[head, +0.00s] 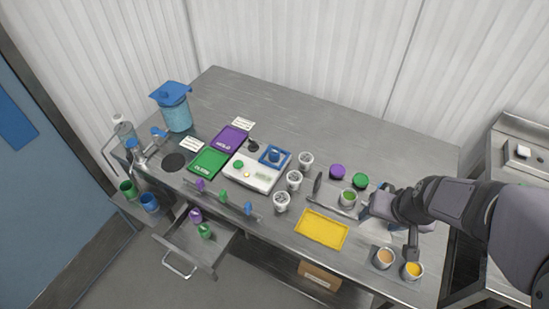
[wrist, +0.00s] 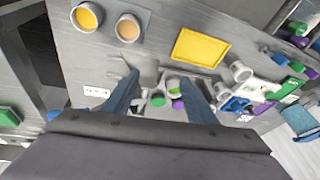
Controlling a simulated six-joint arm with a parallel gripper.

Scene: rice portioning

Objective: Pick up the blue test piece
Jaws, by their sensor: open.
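A second small blue piece (head: 248,208) stands at the right end of a rail at the front edge, beside a green and a purple one. I cannot tell which is the test piece. My gripper (head: 366,208) is open, right of the scale and far from both blue pieces. Its fingers (wrist: 161,80) are apart beside a cup of green.
Two filled cups (head: 398,263) are at front right. An open drawer (head: 194,241) juts out front left. The table's back is clear.

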